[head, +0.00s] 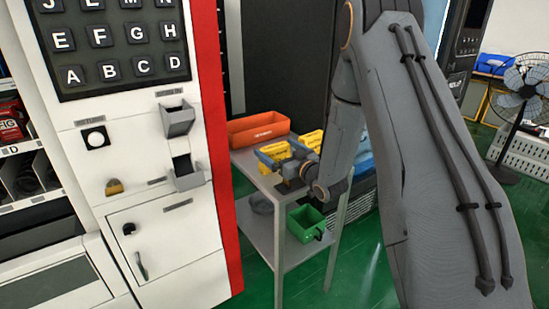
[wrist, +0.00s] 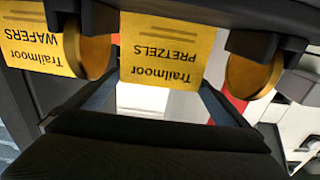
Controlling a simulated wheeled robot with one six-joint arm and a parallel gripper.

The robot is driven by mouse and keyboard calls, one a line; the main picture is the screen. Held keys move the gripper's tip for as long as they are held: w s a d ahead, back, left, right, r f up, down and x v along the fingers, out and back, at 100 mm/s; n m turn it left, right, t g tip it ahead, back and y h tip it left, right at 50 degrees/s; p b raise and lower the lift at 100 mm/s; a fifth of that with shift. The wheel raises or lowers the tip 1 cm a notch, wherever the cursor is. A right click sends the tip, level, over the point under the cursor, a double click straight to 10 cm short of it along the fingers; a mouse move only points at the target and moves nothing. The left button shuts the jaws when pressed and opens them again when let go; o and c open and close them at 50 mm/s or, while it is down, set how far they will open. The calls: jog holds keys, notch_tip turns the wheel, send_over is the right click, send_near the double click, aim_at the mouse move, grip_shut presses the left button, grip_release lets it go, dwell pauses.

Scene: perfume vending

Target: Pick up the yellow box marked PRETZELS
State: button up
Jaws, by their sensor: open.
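The yellow PRETZELS box (wrist: 165,48) shows upside down in the wrist view, between the two round gold pads of my gripper (wrist: 169,62). The jaws are spread, with a gap visible on the pads' side of the box. In the head view my gripper (head: 281,160) is over the small grey table, at a yellow box (head: 274,149) that looks like the PRETZELS one. Its lettering is too small to read there, and my gripper hides part of it.
A yellow WAFERS box (wrist: 32,42) stands left in the wrist view, beside one pad. An orange bin (head: 258,129) sits behind on the table (head: 246,161). A green bin (head: 306,223) is on the lower shelf. A white vending machine (head: 150,215) with red edge stands close left.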

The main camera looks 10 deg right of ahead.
jog(key=c, duration=0.9)
jog(key=shift+r, duration=0.1)
